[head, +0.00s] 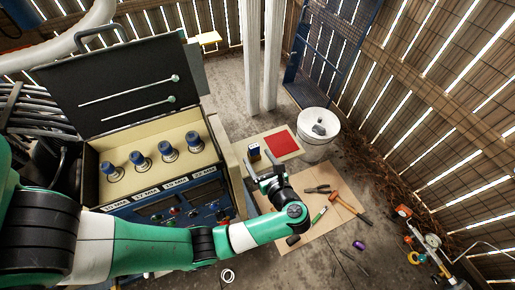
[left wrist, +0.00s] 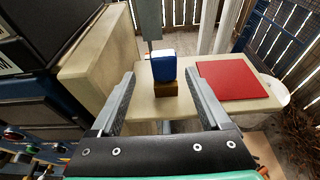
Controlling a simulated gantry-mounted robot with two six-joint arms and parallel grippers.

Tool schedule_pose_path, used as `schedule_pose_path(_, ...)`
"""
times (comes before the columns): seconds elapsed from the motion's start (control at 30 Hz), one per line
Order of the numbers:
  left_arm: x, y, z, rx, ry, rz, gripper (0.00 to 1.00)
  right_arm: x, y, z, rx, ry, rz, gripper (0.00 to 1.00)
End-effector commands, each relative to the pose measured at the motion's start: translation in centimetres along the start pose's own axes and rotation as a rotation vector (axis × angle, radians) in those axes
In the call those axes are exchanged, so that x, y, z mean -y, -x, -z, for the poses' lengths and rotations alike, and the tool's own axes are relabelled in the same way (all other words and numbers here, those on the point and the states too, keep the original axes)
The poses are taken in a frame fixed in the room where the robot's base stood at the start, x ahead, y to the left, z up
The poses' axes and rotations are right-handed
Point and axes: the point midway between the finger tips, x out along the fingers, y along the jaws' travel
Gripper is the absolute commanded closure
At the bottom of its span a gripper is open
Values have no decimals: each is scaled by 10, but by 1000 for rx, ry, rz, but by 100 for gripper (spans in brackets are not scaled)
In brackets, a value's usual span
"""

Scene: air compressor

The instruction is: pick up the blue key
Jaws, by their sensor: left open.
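The blue key (head: 254,148) has a blocky blue head and stands upright on the small cream table beside the compressor. In the left wrist view the blue key (left wrist: 161,66) shows its blue top above a brown lower part; I cannot tell whether that part is its stand. My left gripper (head: 264,181) is open and empty, close on the near side of the key. In the left wrist view the key appears between and beyond the left gripper's fingertips (left wrist: 160,78), apparently not touched. My right gripper is out of view.
A red square (head: 283,143) lies on the table (left wrist: 242,107) right of the key. The compressor panel (head: 170,203) stands to the left. A white bucket (head: 317,143) is at the right. Tools, including a hammer (head: 345,204), lie on a floor mat. A grey post rises behind the key.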

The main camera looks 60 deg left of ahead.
Motion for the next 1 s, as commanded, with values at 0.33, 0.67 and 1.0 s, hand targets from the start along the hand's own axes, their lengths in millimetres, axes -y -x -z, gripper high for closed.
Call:
schedule_pose_path(0.33, 1, -32, -1, 2, 0, 1, 20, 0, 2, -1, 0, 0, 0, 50)
schedule_pose_path(0.67, 5, -79, -4, 1, 1, 0, 20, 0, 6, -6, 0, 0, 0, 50)
schedule_pose_path(1.0, 6, -82, -5, 2, 1, 2, 36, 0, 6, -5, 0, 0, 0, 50)
